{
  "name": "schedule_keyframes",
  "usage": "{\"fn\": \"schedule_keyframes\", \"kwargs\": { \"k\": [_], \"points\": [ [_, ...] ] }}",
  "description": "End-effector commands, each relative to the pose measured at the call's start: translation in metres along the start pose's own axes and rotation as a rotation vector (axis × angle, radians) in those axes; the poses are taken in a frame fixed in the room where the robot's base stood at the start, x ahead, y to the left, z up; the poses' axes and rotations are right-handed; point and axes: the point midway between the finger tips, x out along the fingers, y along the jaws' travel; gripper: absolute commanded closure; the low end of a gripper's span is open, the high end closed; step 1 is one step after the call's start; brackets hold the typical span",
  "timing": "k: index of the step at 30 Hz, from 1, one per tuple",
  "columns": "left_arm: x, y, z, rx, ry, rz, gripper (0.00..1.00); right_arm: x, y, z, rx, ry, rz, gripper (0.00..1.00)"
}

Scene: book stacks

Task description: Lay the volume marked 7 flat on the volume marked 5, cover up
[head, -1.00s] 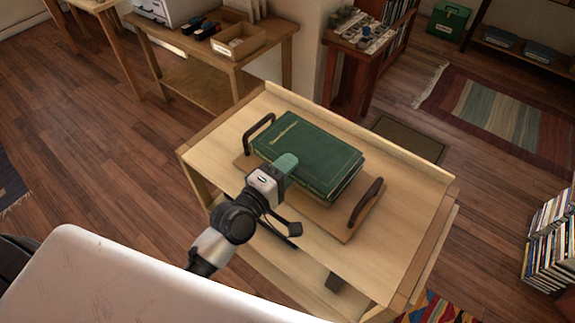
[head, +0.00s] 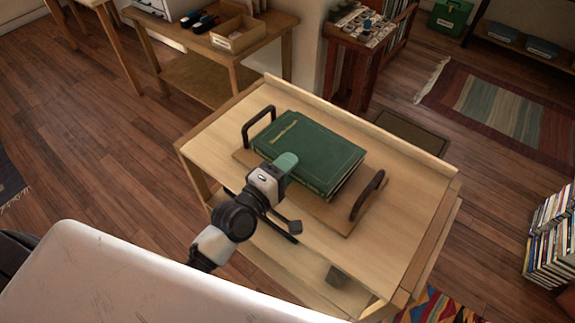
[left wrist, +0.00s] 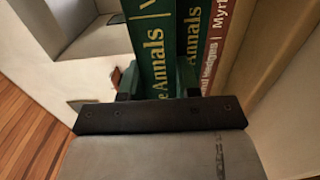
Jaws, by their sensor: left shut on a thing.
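A green volume (head: 308,152) lies flat with its cover up, over a wooden tray (head: 332,218). My left gripper (head: 286,164) is at its near edge, one green fingertip on the cover, shut on it. In the left wrist view the fingers (left wrist: 160,82) straddle this green spine (left wrist: 152,50), lettered "Annals". A second green "Annals" spine (left wrist: 188,40) is directly under it; I cannot tell whether they touch. A dark red volume (left wrist: 213,45) lies below that. No volume number is visible on any spine. My right gripper is not in view.
The tray has two dark handles (head: 367,195), one at each end, and stands on a light wooden cart (head: 415,180) with a raised back edge. The cart top is bare to the right. A side table (head: 205,78) stands behind.

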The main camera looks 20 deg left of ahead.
Motion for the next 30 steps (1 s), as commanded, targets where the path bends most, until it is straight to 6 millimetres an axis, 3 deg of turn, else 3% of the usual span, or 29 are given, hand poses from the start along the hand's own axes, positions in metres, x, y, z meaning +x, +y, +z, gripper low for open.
{"fn": "schedule_keyframes", "kwargs": {
  "k": [5, 6, 11, 20, 30],
  "points": [
    [0.000, 0.000, 0.000, 0.000, 0.001, 0.005, 1.00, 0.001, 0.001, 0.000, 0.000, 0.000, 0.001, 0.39],
    [0.000, 0.000, 0.000, 0.000, 0.001, 0.005, 0.64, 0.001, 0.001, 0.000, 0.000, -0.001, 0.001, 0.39],
    [0.000, -0.001, 0.000, 0.000, 0.001, 0.003, 0.39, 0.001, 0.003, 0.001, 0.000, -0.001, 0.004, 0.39],
    [-0.001, -0.004, 0.000, 0.000, -0.001, -0.004, 0.39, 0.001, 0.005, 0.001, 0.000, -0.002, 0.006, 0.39],
    [-0.020, -0.003, 0.000, 0.001, -0.001, -0.003, 0.39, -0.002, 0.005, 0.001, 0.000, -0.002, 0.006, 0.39]
  ]
}}
